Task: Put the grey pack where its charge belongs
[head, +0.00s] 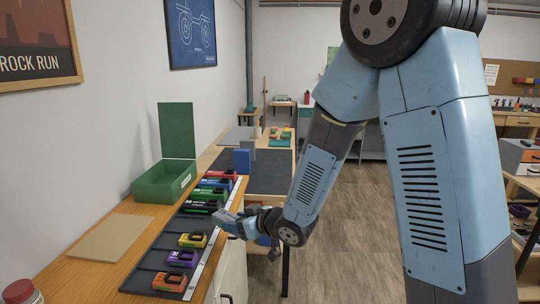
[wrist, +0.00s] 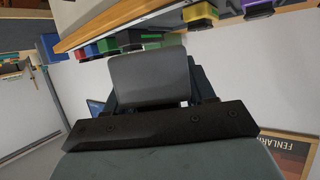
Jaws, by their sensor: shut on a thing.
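My gripper (head: 243,223) is at the bench's right edge in the head view, shut on the grey pack (head: 224,219). In the wrist view the pack (wrist: 150,80) shows as a plain grey block between the dark fingers. A row of chargers with coloured packs stands on a dark strip: yellow (head: 192,240), purple (head: 183,257) and orange (head: 170,281) nearer, and red, blue, green and dark ones farther back. The held pack is beside the stretch between the dark and yellow ones. I cannot tell whether it touches anything. Charge marks are too small to read.
An open green box (head: 160,187) with its lid raised stands left of the row. A tan board (head: 110,236) lies flat on the bench near the wall. A blue block (head: 242,161) stands on a dark mat (head: 272,173) beyond. The floor right of the bench is clear.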

